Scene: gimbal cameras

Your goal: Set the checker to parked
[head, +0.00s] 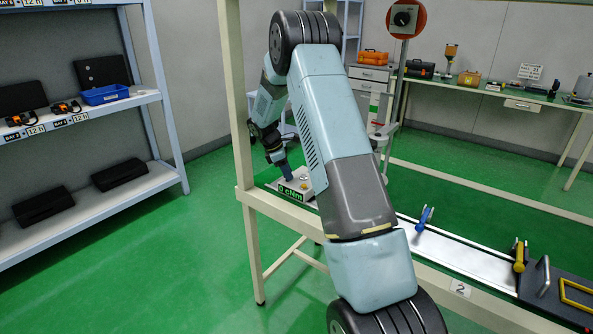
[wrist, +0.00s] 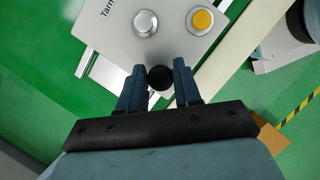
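The checker (head: 301,188) is a pale grey box on the bench rail in the head view, with a green-lit display (head: 290,193) reading "0 cNm". In the wrist view the checker's top (wrist: 115,40) carries a silver round button (wrist: 145,23), a yellow round button (wrist: 201,19) and part of a label, "Tam". A dark round knob (wrist: 160,77) lies between the two blue fingers of my gripper (wrist: 159,70), at the plate's near edge. The fingers look very close to its sides; I cannot tell whether they touch. In the head view my gripper (head: 286,172) points down at the checker.
A cream frame post (head: 240,100) stands beside my arm. Along the rail to the right are a blue-handled clamp (head: 424,217) and a yellow-handled clamp (head: 519,256). Shelves (head: 95,205) stand at left. A red round sign with a dial (head: 404,18) stands behind.

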